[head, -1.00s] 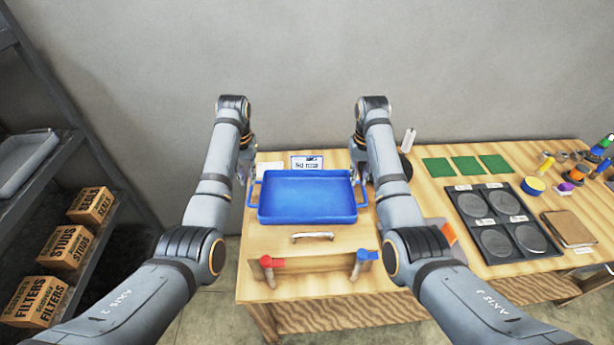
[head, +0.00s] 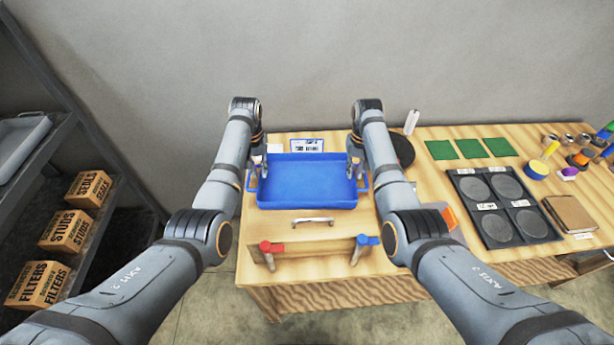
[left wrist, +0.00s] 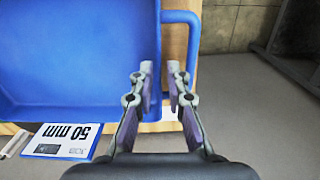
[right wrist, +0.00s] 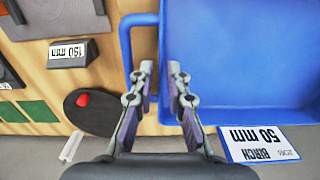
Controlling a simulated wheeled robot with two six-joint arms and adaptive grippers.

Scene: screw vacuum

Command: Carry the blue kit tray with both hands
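The blue kit tray (head: 307,185) is empty and appears to rest level on the wooden table, with a loop handle on each short side. The left-side handle (left wrist: 192,45) and right-side handle (right wrist: 126,45) show in the wrist views. My left gripper (head: 262,165) is open above the tray's left wall, one finger towards the inside and one towards the handle. It also shows in the left wrist view (left wrist: 160,78). My right gripper (head: 353,165) is open above the right wall in the same way, seen in the right wrist view (right wrist: 160,78). Fingertip contact cannot be told.
On the wooden table (head: 430,215) are a label card (head: 307,146) behind the tray, a black round plate (head: 403,150), green squares (head: 470,148) and a black fixture (head: 500,208). Red (head: 271,247) and blue (head: 367,240) clamps are in front. A shelf with boxes (head: 65,230) stands left.

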